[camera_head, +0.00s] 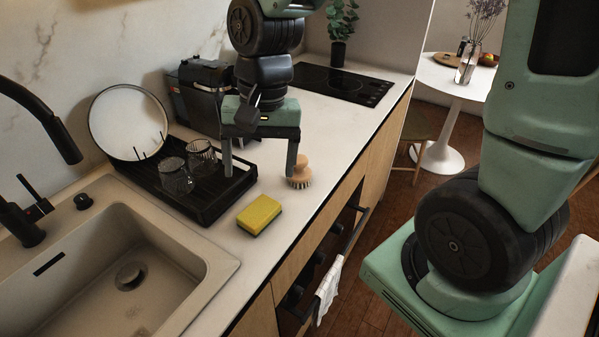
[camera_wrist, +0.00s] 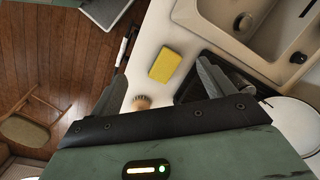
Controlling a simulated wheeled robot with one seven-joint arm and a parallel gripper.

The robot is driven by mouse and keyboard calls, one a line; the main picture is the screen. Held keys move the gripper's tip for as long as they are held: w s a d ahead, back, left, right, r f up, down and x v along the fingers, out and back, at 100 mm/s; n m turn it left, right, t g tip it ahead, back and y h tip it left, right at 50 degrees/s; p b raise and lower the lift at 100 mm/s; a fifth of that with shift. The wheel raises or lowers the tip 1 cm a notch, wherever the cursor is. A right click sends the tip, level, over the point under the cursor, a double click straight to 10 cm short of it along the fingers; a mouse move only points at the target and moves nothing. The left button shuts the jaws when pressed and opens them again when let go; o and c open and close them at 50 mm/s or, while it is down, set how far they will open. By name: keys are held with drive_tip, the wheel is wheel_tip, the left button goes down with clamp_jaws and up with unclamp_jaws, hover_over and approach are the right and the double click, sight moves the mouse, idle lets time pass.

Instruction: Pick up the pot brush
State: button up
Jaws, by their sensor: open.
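The pot brush (camera_head: 300,174) has a round wooden knob and dark bristles. It stands on the pale countertop, right of the yellow sponge. My gripper (camera_head: 260,172) points down over the counter with its two fingers spread and nothing held. In the head view its right finger overlaps the brush's left edge; I cannot tell whether they touch. In the wrist view the brush (camera_wrist: 141,102) shows between the fingers, nearer the left one, partly hidden by the gripper body.
A yellow sponge (camera_head: 259,215) lies in front of the gripper. A black drying tray (camera_head: 209,212) with two glasses and a round plate (camera_head: 128,122) is to the left. The sink (camera_head: 190,295) is front left, a black cooktop (camera_head: 345,84) behind. The counter's front edge is close to the brush.

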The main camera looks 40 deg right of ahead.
drive_tip(key=w+d+m+y, duration=0.1)
drive_tip(key=w+d+m, duration=0.6)
drive_tip(key=d+m, duration=0.4)
drive_tip(key=m+t, duration=0.2)
drive_tip(key=m, duration=0.4)
approach(301, 156)
drive_tip(key=x, duration=0.2)
drive_tip(key=p+x, duration=0.1)
drive_tip(key=x, duration=0.2)
drive_tip(key=p+x, duration=0.1)
drive_tip(key=x, duration=0.1)
drive_tip(key=shift+a+f, duration=0.2)
drive_tip(key=shift+a, duration=0.1)
drive_tip(key=shift+p+x, duration=0.95)
drive_tip(key=shift+x, duration=1.65)
drive_tip(key=shift+s, duration=0.15)
drive_tip(key=c, duration=1.1)
drive_tip(key=shift+r, duration=0.1)
drive_tip(key=shift+c, duration=0.2)
wheel_tip(301, 156, up, 10)
drive_tip(key=shift+f+b, duration=0.1)
drive_tip(key=shift+b, duration=0.85)
